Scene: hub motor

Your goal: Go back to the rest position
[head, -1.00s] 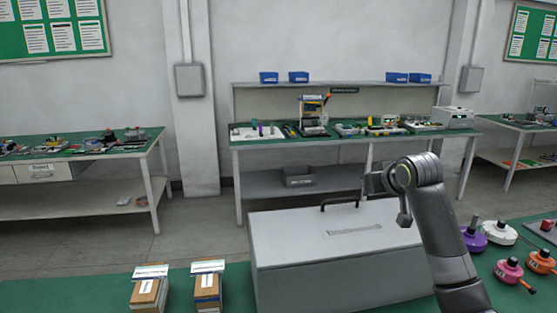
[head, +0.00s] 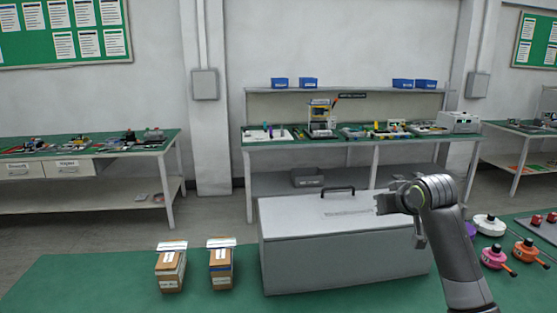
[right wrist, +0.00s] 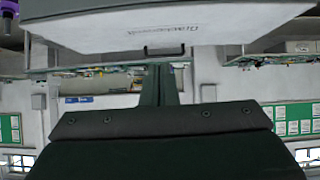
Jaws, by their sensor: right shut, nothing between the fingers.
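My right arm rises at the right of the head view. Its gripper (head: 382,204) is in the air in front of the grey box, pointing left. In the right wrist view the two fingers (right wrist: 160,84) are together with nothing between them. My left gripper is in neither current view.
A grey lidded box (head: 345,262) with a black handle stands on the green table (head: 90,285). Two stacks of small boxes (head: 171,268) (head: 221,266) stand left of it. Several coloured hub motors (head: 494,257) lie right of my arm. Workbenches (head: 350,141) stand along the wall.

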